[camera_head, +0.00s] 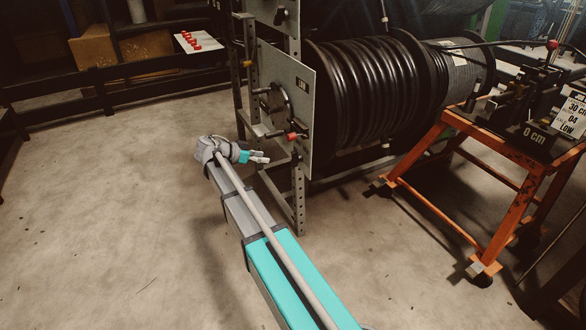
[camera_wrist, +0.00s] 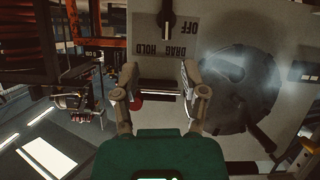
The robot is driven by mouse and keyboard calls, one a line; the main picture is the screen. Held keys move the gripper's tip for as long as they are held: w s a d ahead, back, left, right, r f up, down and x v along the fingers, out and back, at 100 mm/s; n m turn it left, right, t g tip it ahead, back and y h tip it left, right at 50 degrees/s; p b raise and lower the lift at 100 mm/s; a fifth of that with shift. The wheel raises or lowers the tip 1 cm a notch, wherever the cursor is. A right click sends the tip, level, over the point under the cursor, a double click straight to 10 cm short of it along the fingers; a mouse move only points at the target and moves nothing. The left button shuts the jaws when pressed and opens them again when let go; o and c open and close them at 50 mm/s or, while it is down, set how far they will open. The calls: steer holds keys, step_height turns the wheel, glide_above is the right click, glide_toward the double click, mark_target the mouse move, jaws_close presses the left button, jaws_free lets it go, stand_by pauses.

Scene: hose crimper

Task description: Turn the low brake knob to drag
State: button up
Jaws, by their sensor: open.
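The low panel (camera_head: 311,110) is a grey plate on the reel frame, marked LOW in the head view. In the wrist view the panel (camera_wrist: 220,28) appears upside down, with OFF, DRAG and HOLD lettering. A dark knob (camera_wrist: 167,18) with a pale mark stands at the top edge, beside the lettering and partly cut off. I cannot tell which word it points to. My gripper (camera_wrist: 160,80) is open and empty, its fingers apart below the knob in the picture and not touching it. In the head view my gripper (camera_head: 259,157) is left of and below the panel.
A dark round hub (camera_wrist: 235,88) with a handle juts out beside the lettering. A red-tipped part (camera_head: 293,136) sticks out at the panel's lower edge. The black hose reel (camera_head: 370,90) is behind the panel. An orange stand (camera_head: 510,220) is at right. Floor at left is clear.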

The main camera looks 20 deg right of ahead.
mark_target(294, 166)
steer(key=shift+w+m+h, duration=0.3)
steer(key=shift+w+m, duration=0.1)
steer(key=shift+w, duration=0.15)
steer(key=shift+d+f, duration=0.1)
steer(key=shift+d, duration=0.05)
steer(key=b+x, duration=0.5)
steer(key=x, duration=0.8)
steer(key=shift+d+f+b, duration=0.15)
steer(key=shift+d+b, duration=0.05)
steer(key=shift+b, duration=0.1)
jaws_close()
